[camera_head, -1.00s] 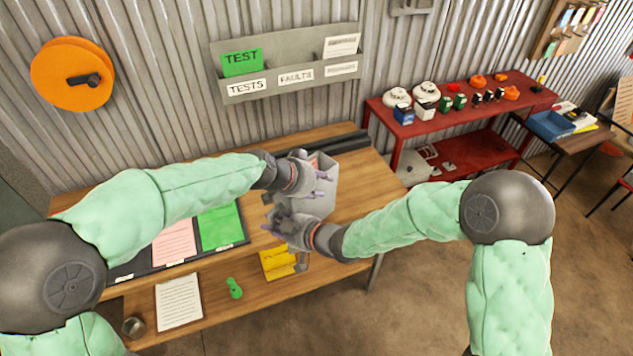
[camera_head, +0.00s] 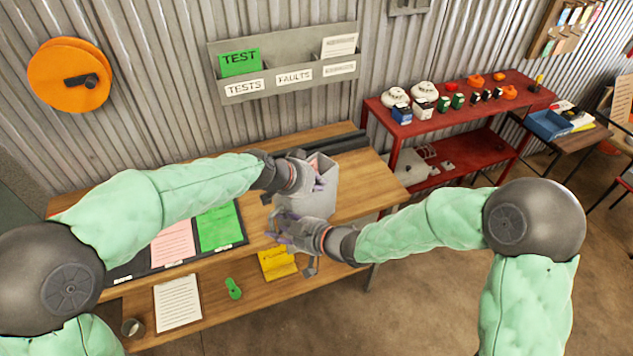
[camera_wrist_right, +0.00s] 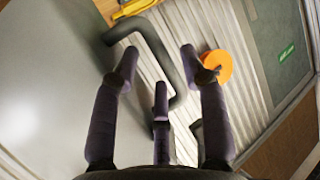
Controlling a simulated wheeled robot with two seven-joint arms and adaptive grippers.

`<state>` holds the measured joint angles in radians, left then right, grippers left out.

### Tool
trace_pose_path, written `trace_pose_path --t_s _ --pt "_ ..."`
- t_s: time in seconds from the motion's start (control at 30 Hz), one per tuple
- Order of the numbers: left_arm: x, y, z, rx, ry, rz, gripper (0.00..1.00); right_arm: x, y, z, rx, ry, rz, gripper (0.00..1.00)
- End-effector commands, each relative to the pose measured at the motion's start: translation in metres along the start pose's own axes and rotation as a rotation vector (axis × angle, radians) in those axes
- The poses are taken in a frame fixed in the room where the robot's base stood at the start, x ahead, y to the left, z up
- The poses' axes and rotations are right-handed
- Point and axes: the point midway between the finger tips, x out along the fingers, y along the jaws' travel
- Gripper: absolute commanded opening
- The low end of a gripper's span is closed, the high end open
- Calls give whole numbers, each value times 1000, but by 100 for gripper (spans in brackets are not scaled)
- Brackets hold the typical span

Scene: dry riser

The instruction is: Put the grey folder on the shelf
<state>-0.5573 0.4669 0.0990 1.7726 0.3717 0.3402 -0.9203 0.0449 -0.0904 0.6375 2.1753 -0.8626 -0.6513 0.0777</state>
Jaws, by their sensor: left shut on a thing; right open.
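The grey folder (camera_head: 320,195) is box-like and stands upright near the right end of the wooden desk, with something pinkish showing at its top. My left gripper (camera_head: 312,175) is shut on its upper part; the fingertips are partly hidden. My right gripper (camera_head: 276,232) is open and empty, in front of the folder's lower left side. In the right wrist view its spread fingers (camera_wrist_right: 160,75) have nothing between them, and a large plain grey surface fills the left. A red two-level shelf unit (camera_head: 440,127) stands at the right against the wall.
The desk (camera_head: 345,210) holds a black tray with pink and green sheets (camera_head: 220,228), a yellow item (camera_head: 277,263), a white paper (camera_head: 178,302) and a small green object (camera_head: 233,288). A grey wall rack (camera_head: 285,85) hangs above. Detectors and small boxes crowd the red unit's top.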

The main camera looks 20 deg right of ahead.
Motion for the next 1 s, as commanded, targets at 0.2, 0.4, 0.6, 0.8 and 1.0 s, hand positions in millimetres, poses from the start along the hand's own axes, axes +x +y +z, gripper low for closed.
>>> trace_pose_path --t_s 0.2,0.4,0.6,0.8,1.0 --pt "0 -1 2 2 -3 0 0 -47 5 -3 1 6 12 48" --pt "0 -1 1 2 -2 -1 0 -76 4 -2 1 4 9 48" --pt "-1 -1 0 2 0 -1 0 -87 2 1 8 -2 5 48" --pt "-1 -1 0 2 0 -2 0 -74 8 22 93 -51 20 48" --pt "-1 -1 0 2 0 -2 0 -48 16 74 273 -172 61 48"
